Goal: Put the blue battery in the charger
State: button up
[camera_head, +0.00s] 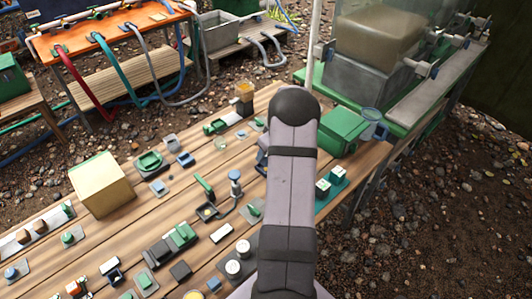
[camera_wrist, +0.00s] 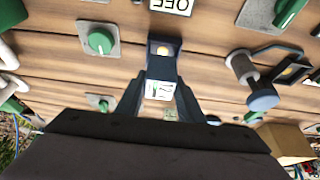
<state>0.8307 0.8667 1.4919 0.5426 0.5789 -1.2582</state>
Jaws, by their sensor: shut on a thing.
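My gripper (camera_wrist: 160,100) is shut on a dark blue block (camera_wrist: 162,74), with one finger on each side of it in the wrist view. The block has a white face with a green mark at its near end and a pale orange round spot at its far end. It looks like the blue battery, but I cannot be sure. Whether it touches the wooden top is unclear. In the head view my arm hides the gripper and most of what it holds. A teal base with two pale-topped blocks (camera_head: 332,183), possibly the charger, stands at the right edge of the bench.
The wooden bench (camera_head: 130,225) carries many switches and knobs. A tan box (camera_head: 101,184) stands at left, and a green box (camera_head: 342,131) beyond my arm. The wrist view shows a green knob (camera_wrist: 100,41), an OFF plate (camera_wrist: 170,4) and a blue-ended lever (camera_wrist: 262,100).

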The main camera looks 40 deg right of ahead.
jog(key=shift+s+f+b, duration=0.1)
jog(key=shift+f+b, duration=1.85)
jog(key=shift+b, duration=0.95)
dwell(1.8)
jog(key=o, duration=1.2)
jog(key=shift+a+f, duration=0.1)
jog(key=shift+o, duration=0.4)
jog(key=shift+r+p, duration=2.1)
jog(key=shift+r, duration=1.8)
